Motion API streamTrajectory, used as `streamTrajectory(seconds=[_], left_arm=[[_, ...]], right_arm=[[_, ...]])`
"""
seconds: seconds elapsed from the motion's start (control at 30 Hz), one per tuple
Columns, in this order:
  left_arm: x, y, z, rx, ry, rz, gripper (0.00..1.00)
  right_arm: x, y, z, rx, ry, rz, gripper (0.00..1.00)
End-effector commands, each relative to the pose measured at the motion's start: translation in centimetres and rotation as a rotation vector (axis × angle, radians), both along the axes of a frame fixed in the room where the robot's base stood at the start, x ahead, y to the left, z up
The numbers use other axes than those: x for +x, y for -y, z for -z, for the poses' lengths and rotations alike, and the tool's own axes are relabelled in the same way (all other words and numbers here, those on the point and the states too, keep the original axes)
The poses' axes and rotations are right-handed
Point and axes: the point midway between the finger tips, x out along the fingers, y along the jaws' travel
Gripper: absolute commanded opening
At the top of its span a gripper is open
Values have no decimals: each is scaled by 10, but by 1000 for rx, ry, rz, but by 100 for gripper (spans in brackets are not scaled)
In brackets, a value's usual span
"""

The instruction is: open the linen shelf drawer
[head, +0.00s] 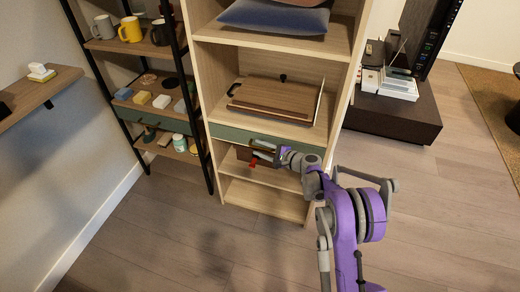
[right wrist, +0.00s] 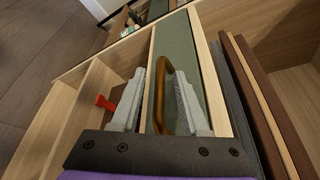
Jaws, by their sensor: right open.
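The linen shelf (head: 341,65) is a tall light-wood unit. Its drawer has a green front (head: 228,132), which looks shut, below the shelf with the boards. In the right wrist view the green drawer front (right wrist: 177,50) carries a curved brass-brown handle (right wrist: 160,80). My right gripper (head: 257,152) is at the drawer front. In the right wrist view my right gripper (right wrist: 160,88) is open, with one grey finger on each side of the handle. I cannot tell whether either finger touches it. My left gripper is not in view.
Wooden boards (head: 275,97) lie on the shelf above the drawer, folded blue cloth (head: 275,16) higher up. A small red item (right wrist: 105,102) is in the compartment below. A black-framed rack (head: 155,119) stands close left. A low dark cabinet (head: 400,120) stands right. The floor in front is clear.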

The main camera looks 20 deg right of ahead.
Motion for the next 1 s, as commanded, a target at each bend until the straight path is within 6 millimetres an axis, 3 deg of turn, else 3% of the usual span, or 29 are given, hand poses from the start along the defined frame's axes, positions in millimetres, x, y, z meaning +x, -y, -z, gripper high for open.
streamTrajectory(seconds=[0.3,0.57,1.0], left_arm=[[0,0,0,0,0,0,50],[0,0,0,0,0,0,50],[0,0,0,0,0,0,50]], right_arm=[[2,-2,0,0,0,0,45],[2,-2,0,0,0,0,0],[2,-2,0,0,0,0,0]])
